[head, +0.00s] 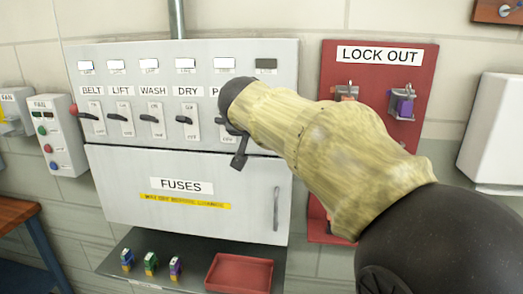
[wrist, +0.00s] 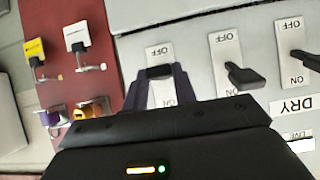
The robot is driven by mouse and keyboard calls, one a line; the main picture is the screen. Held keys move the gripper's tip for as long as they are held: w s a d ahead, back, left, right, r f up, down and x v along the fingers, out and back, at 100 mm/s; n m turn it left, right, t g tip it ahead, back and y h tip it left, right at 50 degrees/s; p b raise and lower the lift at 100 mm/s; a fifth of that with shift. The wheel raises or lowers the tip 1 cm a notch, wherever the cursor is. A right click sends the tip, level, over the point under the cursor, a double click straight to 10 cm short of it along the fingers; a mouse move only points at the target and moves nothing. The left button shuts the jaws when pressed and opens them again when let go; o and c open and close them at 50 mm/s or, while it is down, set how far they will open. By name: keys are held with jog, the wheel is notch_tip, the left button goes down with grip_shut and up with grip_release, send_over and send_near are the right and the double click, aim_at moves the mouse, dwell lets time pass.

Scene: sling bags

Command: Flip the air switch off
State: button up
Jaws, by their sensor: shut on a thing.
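My gripper (wrist: 160,85) is shut on the black lever (wrist: 160,72) of the sixth switch, at the end of the row nearest the red board. In the head view my gripper (head: 239,152) is at the panel's right end. My arm hides the sixth switch and its name label, so "AIR" cannot be read. The small window (head: 265,63) above that place is dark, while the other windows are white.
The grey panel (head: 185,80) carries BELT, LIFT, WASH, DRY and a partly hidden P switch close by. The red LOCK OUT board (head: 380,75) with hanging locks stands right. Below are a fuse door (head: 150,215), a shelf with fuses and a red tray (head: 240,272).

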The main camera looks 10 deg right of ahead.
notch_tip(320, 180, down, 3)
jog(key=t+h+b, duration=0.1)
jog(key=t+b, duration=0.2)
jog(key=b, duration=1.1)
jog(key=shift+r+b, duration=0.15)
jog(key=shift+b, duration=0.7)
jog(key=shift+w+t+h+b, duration=0.1)
jog(key=shift+t+h+b, duration=0.35)
jog(key=shift+b, duration=0.6)
jog(key=o, duration=1)
jog(key=shift+r, duration=0.1)
